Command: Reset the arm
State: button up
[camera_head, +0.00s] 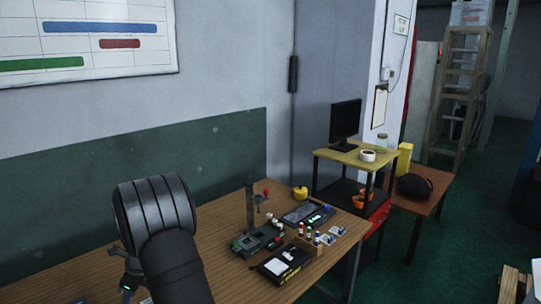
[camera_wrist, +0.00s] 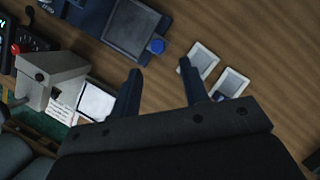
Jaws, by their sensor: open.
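My gripper (camera_wrist: 160,68) shows in the wrist view with its two dark fingers spread apart and nothing between them. Wooden tabletop shows past the fingertips. In the head view my dark arm fills the lower left, over the near part of the wooden table (camera_head: 222,230). A dark shape with a small green light shows beside the arm there; I cannot tell whether it is part of the gripper.
In the wrist view, a blue device (camera_wrist: 130,30) with a blue knob (camera_wrist: 157,46), two white-framed pieces (camera_wrist: 201,60) (camera_wrist: 230,83) and a grey block (camera_wrist: 50,80) lie around the fingers. In the head view, a stand (camera_head: 252,215), a black case (camera_head: 281,265) and small bottles occupy the table's right.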

jog(key=x, duration=0.7)
jog(key=s+a, duration=0.6)
jog(key=v, duration=1.8)
jog(key=s+d+r+n+t, duration=0.1)
jog(key=s+d+r+n, duration=0.1)
jog(key=s+r+n, duration=0.4)
jog(key=shift+s+d+r+n, duration=0.2)
jog(key=shift+s+r+n, duration=0.1)
jog(key=shift+r+n, duration=1.5)
jog(key=shift+r+m, duration=0.3)
